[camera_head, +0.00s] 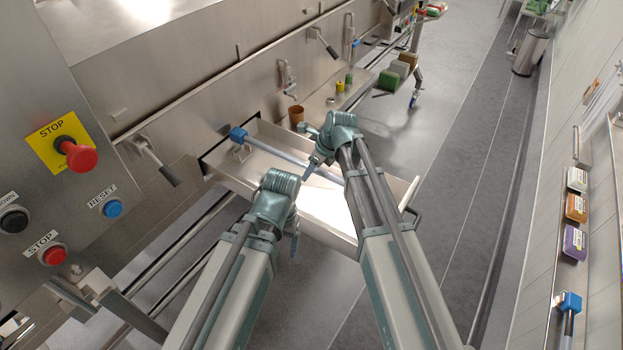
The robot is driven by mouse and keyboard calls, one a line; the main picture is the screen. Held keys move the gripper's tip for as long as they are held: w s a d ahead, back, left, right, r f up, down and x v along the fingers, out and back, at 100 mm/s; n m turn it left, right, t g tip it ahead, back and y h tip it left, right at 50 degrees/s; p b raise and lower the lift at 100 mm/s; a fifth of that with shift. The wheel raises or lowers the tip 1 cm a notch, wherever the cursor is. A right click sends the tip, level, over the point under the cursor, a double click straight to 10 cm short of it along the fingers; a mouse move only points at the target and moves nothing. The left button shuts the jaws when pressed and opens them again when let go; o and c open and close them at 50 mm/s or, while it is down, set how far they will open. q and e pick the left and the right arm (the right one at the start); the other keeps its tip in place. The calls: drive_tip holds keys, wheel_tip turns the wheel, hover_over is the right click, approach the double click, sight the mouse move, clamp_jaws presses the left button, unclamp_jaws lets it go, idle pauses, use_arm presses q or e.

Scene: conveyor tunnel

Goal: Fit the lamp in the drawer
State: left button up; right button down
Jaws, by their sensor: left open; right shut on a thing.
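The drawer (325,233) is pulled out of the steel machine side and looks open at the top. The lamp is a grey tube (275,151) with a blue end (238,134). It lies lengthwise over the drawer, with the blue end at the drawer's machine end. I cannot tell whether it rests on the floor or is held above it. My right gripper (313,163) is shut on the lamp; its arm hides the lamp's far end. My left gripper (294,243) is open and empty, beside the drawer's near side wall; its fingers are partly hidden.
A red stop button (78,155) is on the panel at left. A bar handle (413,214) is on the drawer front.

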sight(309, 190)
drive_tip(key=shift+f, duration=0.25)
drive_tip(key=shift+f+b, duration=1.35)
drive_tip(key=shift+b, duration=0.05)
drive_tip(key=shift+f, duration=0.2)
wheel_tip(309, 190, down, 4)
drive_tip(key=b, duration=0.4)
drive_tip(key=shift+r, duration=0.35)
drive_tip(key=shift+f, duration=0.2)
idle(0.7)
idle(0.4)
